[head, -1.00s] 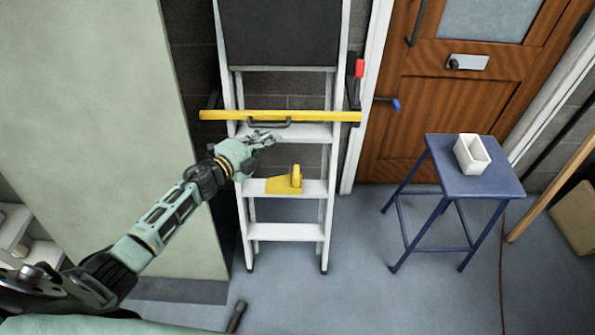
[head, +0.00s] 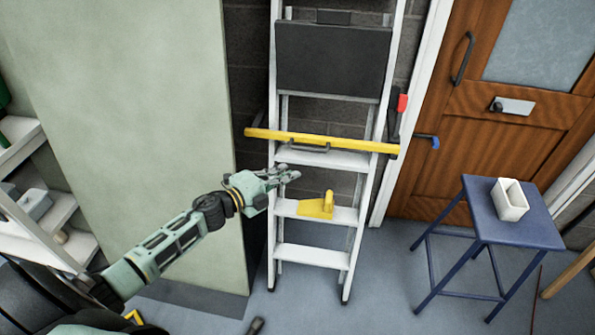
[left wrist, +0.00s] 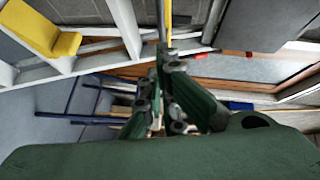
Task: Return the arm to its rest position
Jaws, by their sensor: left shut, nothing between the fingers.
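My left arm reaches in from the lower left of the head view. Its green gripper (head: 287,174) is shut and empty, in front of the left side of the ladder, a little below the yellow bar. The gripper's fingers (left wrist: 165,95) also show in the middle of the left wrist view, with nothing between them. My right gripper is not in view.
A white stepladder (head: 312,257) holds a yellow bar (head: 350,143) and a yellow tool (head: 317,208). A blue stool (head: 512,231) with a white container (head: 509,200) stands right, before a wooden door (head: 465,150). A pale panel (head: 130,120) and shelves (head: 75,245) are left.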

